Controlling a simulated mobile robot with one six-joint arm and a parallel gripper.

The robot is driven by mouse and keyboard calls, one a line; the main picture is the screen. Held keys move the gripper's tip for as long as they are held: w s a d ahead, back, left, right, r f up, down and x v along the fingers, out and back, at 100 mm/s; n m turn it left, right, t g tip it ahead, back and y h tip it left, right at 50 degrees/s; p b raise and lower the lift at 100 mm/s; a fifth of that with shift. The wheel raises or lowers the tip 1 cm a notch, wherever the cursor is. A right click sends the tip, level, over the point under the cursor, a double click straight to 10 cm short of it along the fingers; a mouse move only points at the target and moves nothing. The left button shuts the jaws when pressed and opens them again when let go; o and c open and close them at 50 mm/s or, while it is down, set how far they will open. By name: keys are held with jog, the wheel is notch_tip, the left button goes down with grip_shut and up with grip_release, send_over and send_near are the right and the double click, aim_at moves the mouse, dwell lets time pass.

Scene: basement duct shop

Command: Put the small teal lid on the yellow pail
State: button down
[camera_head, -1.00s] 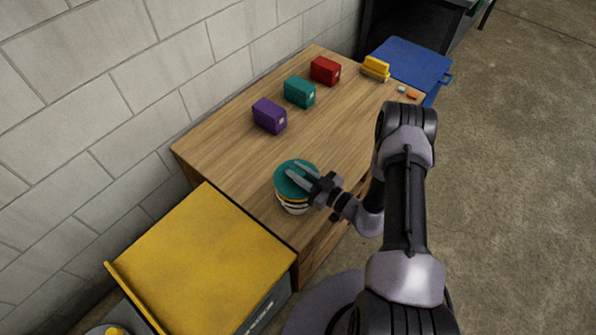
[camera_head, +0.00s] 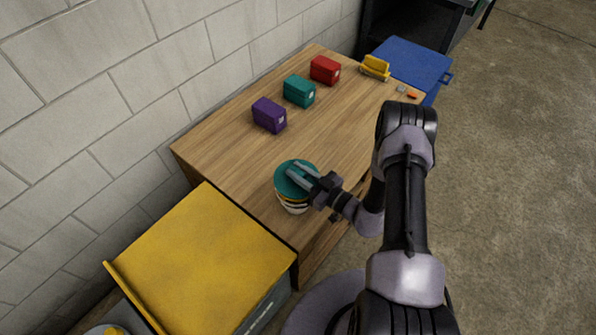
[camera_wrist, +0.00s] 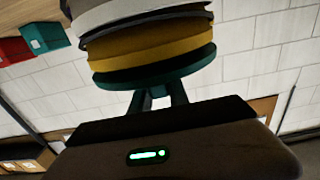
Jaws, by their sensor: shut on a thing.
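The small teal lid (camera_head: 283,183) lies level over the top of the yellow pail (camera_head: 282,199) at the near edge of the wooden table. My gripper (camera_head: 292,168) reaches in from the right and is shut on the lid. In the wrist view, which is upside down, the teal lid (camera_wrist: 155,75) lies against the yellow pail (camera_wrist: 150,45), with dark and pale bands beyond the yellow. My gripper's fingers (camera_wrist: 158,91) meet the lid there. I cannot tell whether the lid is fully seated. The fingertips' hold is partly hidden.
Purple (camera_head: 268,115), teal (camera_head: 299,91) and red (camera_head: 325,70) boxes stand along the table's wall side. A yellow item (camera_head: 376,66) is at the far end, by a blue bin (camera_head: 415,62). A yellow-topped cabinet (camera_head: 200,260) stands near left. The table's middle is clear.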

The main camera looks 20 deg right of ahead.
jog(key=shift+f, duration=0.4)
jog(key=c, duration=1.5)
grip_release()
jog(key=shift+c, duration=0.2)
jog(key=v, duration=1.1)
